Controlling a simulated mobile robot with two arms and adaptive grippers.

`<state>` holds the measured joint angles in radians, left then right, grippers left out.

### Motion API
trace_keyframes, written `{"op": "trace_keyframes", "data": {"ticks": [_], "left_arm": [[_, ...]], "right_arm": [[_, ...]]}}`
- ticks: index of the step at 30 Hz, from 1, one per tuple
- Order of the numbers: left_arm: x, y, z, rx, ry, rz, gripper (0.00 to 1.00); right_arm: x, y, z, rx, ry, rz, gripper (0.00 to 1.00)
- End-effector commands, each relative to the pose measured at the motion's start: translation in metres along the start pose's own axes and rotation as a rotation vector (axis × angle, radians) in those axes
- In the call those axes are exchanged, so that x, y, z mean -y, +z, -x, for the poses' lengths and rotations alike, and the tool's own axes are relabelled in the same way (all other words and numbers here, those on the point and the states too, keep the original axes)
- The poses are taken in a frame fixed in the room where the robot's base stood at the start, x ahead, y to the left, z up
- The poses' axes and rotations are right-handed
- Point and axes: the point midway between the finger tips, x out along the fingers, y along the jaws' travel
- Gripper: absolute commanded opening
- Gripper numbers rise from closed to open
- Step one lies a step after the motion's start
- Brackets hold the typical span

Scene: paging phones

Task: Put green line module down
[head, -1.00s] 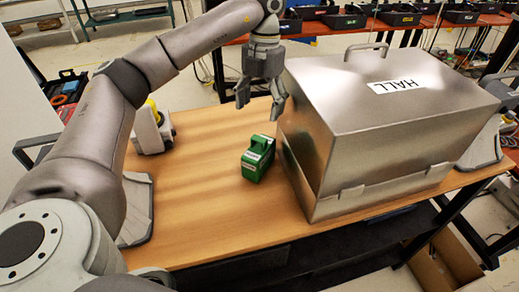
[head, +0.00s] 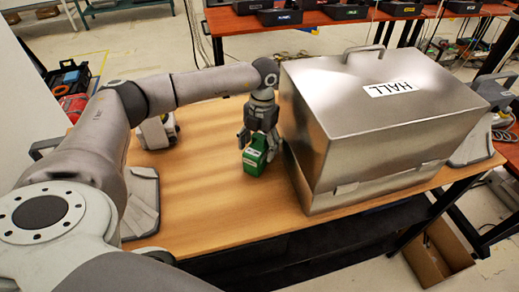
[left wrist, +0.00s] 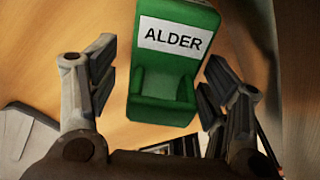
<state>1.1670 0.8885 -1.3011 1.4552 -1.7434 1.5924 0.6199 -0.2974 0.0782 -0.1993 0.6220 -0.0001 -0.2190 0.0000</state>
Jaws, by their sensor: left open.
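The green line module (head: 254,160) stands on the wooden table, just left of the big metal box. In the left wrist view the green module (left wrist: 165,85) has a white label reading ALDER and lies between and beyond my fingers. My left gripper (head: 257,138) is low over the module, its fingers spread around the module's upper part. In the left wrist view the left gripper (left wrist: 160,92) is open, with a gap on each side of the module. My right gripper is not in view.
The metal box (head: 390,130) labelled HALL stands close to the module's right. The table (head: 205,200) is clear left of the module.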

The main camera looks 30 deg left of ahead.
Motion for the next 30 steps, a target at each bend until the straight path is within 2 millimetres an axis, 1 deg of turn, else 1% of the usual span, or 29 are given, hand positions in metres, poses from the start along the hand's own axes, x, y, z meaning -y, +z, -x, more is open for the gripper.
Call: {"op": "trace_keyframes", "data": {"ticks": [3,8,22,30], "left_arm": [[-0.0001,-0.0003,-0.005,0.0,0.001,0.0,0.71],[0.0001,0.0,-0.0053,0.0,0.001,-0.001,0.71],[0.0002,0.0,-0.0047,0.0,0.0,0.0,0.13],[0.0002,0.0002,-0.0023,0.002,0.0,0.0,0.13]], "right_arm": [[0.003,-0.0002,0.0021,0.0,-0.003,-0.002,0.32],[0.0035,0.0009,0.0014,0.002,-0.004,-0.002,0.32],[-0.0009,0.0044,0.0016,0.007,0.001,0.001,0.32],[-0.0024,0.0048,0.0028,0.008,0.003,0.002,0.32]]}}
